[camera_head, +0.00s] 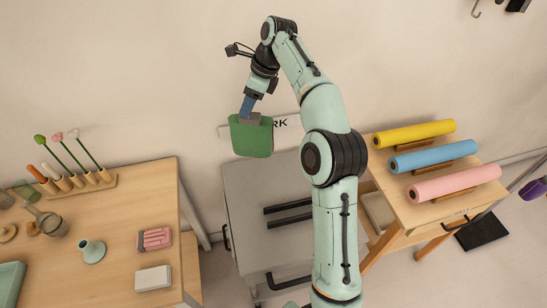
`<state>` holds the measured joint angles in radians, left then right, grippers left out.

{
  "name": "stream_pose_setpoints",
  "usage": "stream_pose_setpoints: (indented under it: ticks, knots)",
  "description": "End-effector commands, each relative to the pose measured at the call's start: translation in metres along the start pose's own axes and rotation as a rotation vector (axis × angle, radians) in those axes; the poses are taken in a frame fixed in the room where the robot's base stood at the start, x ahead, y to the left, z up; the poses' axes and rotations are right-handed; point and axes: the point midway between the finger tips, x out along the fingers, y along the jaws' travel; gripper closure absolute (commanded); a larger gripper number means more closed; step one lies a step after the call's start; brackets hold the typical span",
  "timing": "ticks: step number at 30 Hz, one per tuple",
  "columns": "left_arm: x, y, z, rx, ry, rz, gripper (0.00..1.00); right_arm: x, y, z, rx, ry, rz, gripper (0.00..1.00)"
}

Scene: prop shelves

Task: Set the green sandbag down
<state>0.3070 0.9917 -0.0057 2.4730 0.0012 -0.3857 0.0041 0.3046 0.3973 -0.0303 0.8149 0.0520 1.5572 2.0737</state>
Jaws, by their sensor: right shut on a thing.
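The green sandbag (252,140) hangs from my right gripper (248,116), which is shut on its top edge. The bag is held in the air in front of the wall, above the back part of a grey table (250,187). It hides part of a wall sign. My right arm comes up from the bottom of the view and bends over to the left. My left gripper is not in view.
The grey table has dark bars (288,222) on it. A wooden table (120,226) at left carries a pink-striped block (154,239), a white block (153,278) and a green vase (91,251). A wooden stand at right holds yellow (413,133), blue (433,156) and pink rolls (455,183).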

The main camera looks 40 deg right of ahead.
Motion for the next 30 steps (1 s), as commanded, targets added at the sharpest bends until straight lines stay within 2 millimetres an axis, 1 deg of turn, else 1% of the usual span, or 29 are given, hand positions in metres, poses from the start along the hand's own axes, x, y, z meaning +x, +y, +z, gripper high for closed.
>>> stream_pose_setpoints:
  ticks: [2, 7, 12, 21, 25, 30]
  knots:
    - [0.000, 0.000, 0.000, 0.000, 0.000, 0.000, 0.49, 0.002, 0.000, -0.001, -0.002, -0.006, -0.004, 1.00]
    - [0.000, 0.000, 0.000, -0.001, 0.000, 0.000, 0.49, 0.024, 0.001, -0.011, 0.000, -0.004, -0.002, 1.00]
    - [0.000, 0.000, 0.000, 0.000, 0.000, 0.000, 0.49, 0.060, 0.000, -0.025, 0.000, -0.004, -0.001, 1.00]
    - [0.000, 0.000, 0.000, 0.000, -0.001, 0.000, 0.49, 0.117, -0.001, -0.048, 0.000, -0.005, -0.003, 1.00]
    - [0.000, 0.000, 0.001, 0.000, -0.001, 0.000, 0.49, 0.133, -0.002, -0.054, -0.001, -0.005, -0.004, 1.00]
    - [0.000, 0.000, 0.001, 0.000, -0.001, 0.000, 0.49, 0.141, -0.002, -0.057, -0.002, -0.007, -0.006, 1.00]
